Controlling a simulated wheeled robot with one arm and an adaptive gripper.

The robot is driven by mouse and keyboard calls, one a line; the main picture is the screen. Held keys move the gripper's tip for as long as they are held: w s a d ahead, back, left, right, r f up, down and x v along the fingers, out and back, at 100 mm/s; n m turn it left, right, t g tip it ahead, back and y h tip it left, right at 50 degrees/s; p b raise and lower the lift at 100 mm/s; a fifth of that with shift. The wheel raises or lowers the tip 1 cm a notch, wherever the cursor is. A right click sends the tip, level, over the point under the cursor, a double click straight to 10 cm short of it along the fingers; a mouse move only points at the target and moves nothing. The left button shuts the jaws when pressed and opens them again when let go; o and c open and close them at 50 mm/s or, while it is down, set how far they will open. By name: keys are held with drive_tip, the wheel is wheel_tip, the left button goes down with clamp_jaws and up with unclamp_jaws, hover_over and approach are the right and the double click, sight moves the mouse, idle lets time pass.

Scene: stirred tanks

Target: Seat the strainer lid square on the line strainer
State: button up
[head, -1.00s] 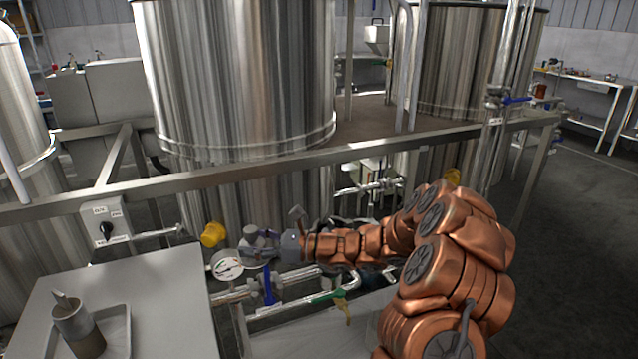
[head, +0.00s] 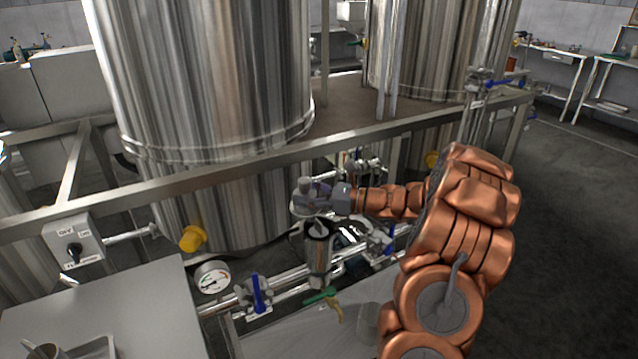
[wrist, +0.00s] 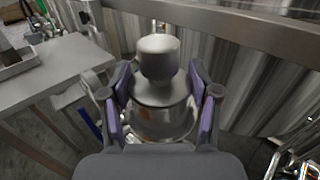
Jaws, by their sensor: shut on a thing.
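The strainer lid (head: 304,209) is a grey disc with a round knob on top. My gripper (head: 320,194) is shut on it from the right in the head view. The line strainer (head: 319,255) is an upright metal cylinder on the pipe, with a dark open top. The lid is above the strainer's mouth and a little left of it in the picture, apparently not seated. In the wrist view the lid's pale knob (wrist: 158,56) stands up between the purple finger pads of my gripper (wrist: 159,105). The strainer's rim is mostly hidden there.
A pressure gauge (head: 212,277) and a blue-handled valve (head: 257,293) are left of the strainer; a green handle (head: 320,296) is below it. A frame rail (head: 230,163) and tank (head: 210,80) stand behind. A grey table (head: 120,305) is at lower left.

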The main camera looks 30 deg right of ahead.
drive_tip(key=shift+s+d+r, duration=0.25)
drive_tip(key=shift+s+d, duration=0.15)
drive_tip(key=shift+d, duration=0.4)
drive_tip(key=shift+s+d+r, duration=0.2)
drive_tip(key=shift+s+d, duration=0.15)
drive_tip(key=shift+d, duration=0.4)
drive_tip(key=shift+r+p, duration=0.1)
drive_tip(key=shift+p, duration=0.3)
drive_tip(key=shift+f+b, duration=0.95)
drive_tip(key=shift+f, duration=2.05)
drive_tip(key=shift+p, duration=0.75)
drive_tip(key=shift+f+b, duration=0.4)
drive_tip(key=shift+f, duration=1.1)
drive_tip(key=o, duration=1.6)
drive_tip(key=shift+c, duration=0.2)
